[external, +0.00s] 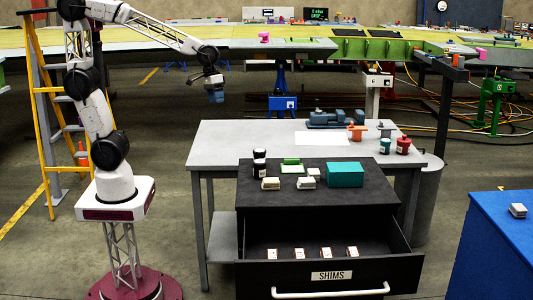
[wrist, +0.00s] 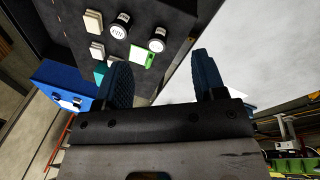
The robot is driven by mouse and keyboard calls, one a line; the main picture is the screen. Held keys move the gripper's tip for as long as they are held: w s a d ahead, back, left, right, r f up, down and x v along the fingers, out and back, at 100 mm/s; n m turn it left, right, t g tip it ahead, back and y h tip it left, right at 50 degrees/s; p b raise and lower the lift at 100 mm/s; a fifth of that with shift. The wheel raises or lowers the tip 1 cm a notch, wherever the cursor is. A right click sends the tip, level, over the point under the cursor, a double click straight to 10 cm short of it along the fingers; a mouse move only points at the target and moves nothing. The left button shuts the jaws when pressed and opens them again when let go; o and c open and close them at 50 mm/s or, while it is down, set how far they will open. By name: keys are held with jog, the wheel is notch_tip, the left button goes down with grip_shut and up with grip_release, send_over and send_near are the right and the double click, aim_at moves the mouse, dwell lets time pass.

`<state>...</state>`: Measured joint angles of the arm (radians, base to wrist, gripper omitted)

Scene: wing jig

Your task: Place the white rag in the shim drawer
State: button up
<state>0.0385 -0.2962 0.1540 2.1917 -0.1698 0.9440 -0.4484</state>
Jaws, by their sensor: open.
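The shim drawer (external: 331,276), labelled SHIMS, is pulled open at the front of the dark cabinet. Several small pale blocks lie in a row inside it. Two whitish folded-looking pieces (external: 270,183) (external: 307,182) lie on the cabinet top; they also show in the wrist view (wrist: 93,20) (wrist: 97,51). A similar pale piece (external: 517,210) sits on the blue cabinet at right. I cannot tell for sure which is the white rag.
On the cabinet top (external: 250,205) stand dark jars (external: 260,164), a green-edged card (external: 291,168) and a teal box (external: 345,174). The grey workbench (external: 225,135) behind carries red and teal containers (external: 403,145) and a blue-grey device (external: 337,119). A yellow ladder (external: 38,110) stands behind my arm.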

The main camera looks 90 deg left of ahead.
jog(key=w+d+f+n, duration=0.2)
jog(key=w+n, duration=0.1)
jog(key=w, duration=0.8)
jog(key=n+g+h, duration=0.2)
jog(key=n+h, duration=0.1)
jog(key=n, duration=0.6)
send_near(314, 171)
jog(key=shift+s+d+f, duration=0.2)
jog(key=shift+f, duration=0.2)
jog(key=shift+s+d+f, duration=0.15)
jog(key=shift+s+f, duration=0.05)
jog(key=shift+f, duration=0.15)
jog(key=shift+w+d+f, duration=0.1)
jog(key=shift+w+f, duration=0.2)
jog(key=shift+x, duration=1.3)
jog(key=shift+x, duration=2.65)
